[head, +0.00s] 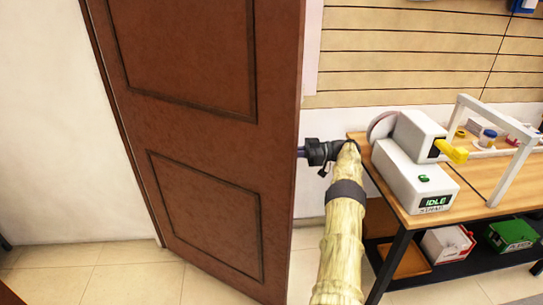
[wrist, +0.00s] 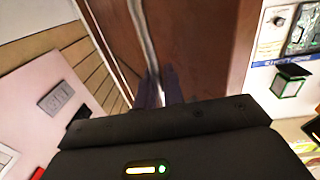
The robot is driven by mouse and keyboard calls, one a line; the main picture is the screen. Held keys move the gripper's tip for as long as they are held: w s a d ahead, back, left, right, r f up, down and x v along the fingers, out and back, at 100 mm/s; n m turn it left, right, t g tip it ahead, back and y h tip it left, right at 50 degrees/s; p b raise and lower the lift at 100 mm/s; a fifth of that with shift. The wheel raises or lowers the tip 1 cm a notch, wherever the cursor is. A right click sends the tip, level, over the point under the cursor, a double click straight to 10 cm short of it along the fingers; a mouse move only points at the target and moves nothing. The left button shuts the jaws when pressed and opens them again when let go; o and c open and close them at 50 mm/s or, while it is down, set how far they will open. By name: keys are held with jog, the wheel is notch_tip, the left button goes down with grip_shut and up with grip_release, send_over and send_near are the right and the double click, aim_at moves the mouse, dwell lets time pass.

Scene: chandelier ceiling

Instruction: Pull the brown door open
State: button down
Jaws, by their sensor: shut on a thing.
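The brown door (head: 205,130) is a tall panelled slab, standing at an angle to the pale wall on its left. My gripper (head: 303,152) is at the door's right edge, about mid-height, with my arm reaching up from below. In the wrist view the door (wrist: 210,45) fills the upper middle. My gripper's dark purple fingers (wrist: 160,90) are shut on part of it, where a pale, slightly curved upright strip (wrist: 143,35) comes down. I cannot tell whether this strip is a handle or an edge. The fingertips' exact hold is partly hidden.
A wooden-topped bench (head: 475,190) stands close right of my arm, with a white machine (head: 415,175) marked "IDLE" on it and boxes on its lower shelf. A slatted wall (head: 410,50) is behind. Tiled floor (head: 110,270) is clear at lower left.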

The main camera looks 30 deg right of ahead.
jog(key=shift+w+d+r, duration=0.1)
jog(key=shift+w+d, duration=0.15)
jog(key=shift+d, duration=0.05)
jog(key=c, duration=1.6)
grip_release()
jog(key=shift+a, duration=0.1)
jog(key=shift+s, duration=0.1)
